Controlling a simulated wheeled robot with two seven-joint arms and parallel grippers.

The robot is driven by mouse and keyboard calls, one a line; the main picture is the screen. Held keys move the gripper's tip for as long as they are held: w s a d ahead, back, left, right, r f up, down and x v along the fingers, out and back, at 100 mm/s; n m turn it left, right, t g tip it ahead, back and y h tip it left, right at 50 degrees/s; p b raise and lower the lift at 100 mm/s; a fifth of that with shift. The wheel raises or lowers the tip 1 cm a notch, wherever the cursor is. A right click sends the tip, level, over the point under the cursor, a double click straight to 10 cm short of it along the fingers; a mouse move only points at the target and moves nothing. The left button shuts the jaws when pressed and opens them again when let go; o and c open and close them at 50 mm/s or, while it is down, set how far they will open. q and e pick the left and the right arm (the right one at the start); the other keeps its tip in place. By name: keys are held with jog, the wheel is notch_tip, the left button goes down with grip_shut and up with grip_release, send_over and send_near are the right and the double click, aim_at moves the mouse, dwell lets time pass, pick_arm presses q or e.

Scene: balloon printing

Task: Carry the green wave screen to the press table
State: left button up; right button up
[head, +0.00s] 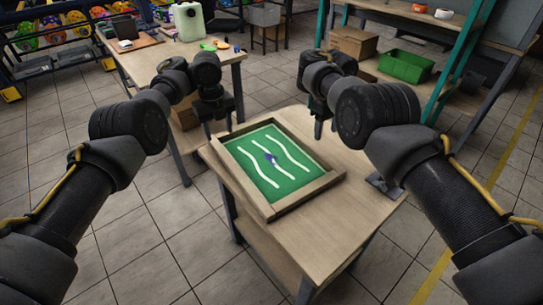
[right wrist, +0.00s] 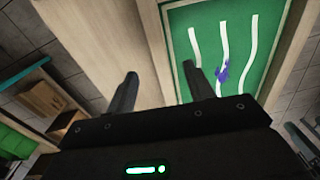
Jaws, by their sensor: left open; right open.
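The green wave screen (head: 247,162) is a wooden frame around a green panel with white wavy lines and a small purple-blue blot. It lies flat on a small wooden table (head: 345,200), and its frame also shows in the right wrist view (right wrist: 178,60). My left gripper (head: 218,130) is open and empty at the screen's far left corner. My right gripper (head: 319,130) is open and empty over the table, just right of the screen's far side. In the right wrist view my right gripper (right wrist: 162,90) has its fingers spread near the frame's edge; I cannot tell whether they touch it.
A dark metal bracket (head: 383,184) sits on the table's right edge. Behind stands a longer wooden table (head: 150,62) with a white jug (head: 189,21) and small items. A shelf unit at the back right holds a green bin (head: 406,66) and a cardboard box (head: 353,42). Tiled floor is clear at left.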

aim_at(224, 154)
pick_arm(q)
jog(key=f, duration=1)
jog(key=shift+w+f, duration=0.35)
pick_arm(e)
jog(key=f, duration=1)
jog(key=shift+w+f, duration=0.4)
pick_arm(q)
jog(key=shift+c, duration=0.4)
pick_arm(e)
jog(key=shift+c, duration=0.4)
pick_arm(q)
grip_shut()
pick_arm(e)
grip_shut()
pick_arm(q)
jog(key=shift+r, duration=0.1)
pick_arm(e)
jog(key=shift+r, duration=0.1)
